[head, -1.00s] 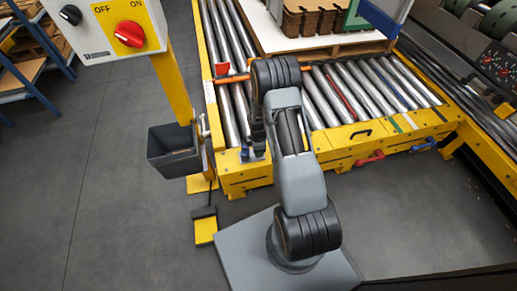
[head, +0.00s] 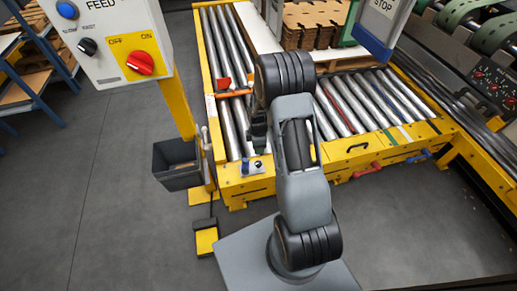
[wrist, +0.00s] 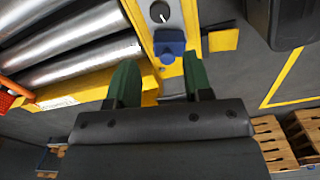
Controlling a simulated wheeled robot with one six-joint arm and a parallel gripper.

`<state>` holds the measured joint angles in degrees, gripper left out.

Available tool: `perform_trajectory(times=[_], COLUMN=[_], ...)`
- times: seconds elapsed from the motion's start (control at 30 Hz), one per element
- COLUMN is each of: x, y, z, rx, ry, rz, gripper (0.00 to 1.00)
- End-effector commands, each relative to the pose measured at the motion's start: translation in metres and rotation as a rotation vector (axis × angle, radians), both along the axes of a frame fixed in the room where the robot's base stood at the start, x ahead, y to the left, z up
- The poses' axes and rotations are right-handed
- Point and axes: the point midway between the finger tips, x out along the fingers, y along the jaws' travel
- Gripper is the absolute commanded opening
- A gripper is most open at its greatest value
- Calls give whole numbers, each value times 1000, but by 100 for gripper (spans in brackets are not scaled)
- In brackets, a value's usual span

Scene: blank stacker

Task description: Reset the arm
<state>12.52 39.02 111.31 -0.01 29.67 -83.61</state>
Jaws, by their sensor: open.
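My grey and black arm stands in the middle of the head view, on a grey base plate, and reaches up over the yellow roller conveyor (head: 262,184). My gripper (wrist: 160,82) shows in the wrist view as two dark green fingers spread apart, with nothing held between them. Beyond the fingertips is a blue block (wrist: 170,46) on a yellow frame, with a round dial (wrist: 160,12) above it. In the head view the fingers are mostly hidden behind the arm.
A control box (head: 108,45) with a red knob hangs on a yellow post at the left. A dark bin (head: 178,178) is below it. Stacked brown boards (head: 312,27) stand behind the conveyor. A machine with red buttons is at the right.

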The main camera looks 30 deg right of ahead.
Motion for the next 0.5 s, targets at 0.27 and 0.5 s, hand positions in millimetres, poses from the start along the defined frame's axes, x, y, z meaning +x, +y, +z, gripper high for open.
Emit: perform_trajectory(times=[0.27,0.5], x=[0,0], y=[0,0], z=[9,9], rx=[0,0], ry=[-1,-1], rz=[0,0], gripper=[46,46])
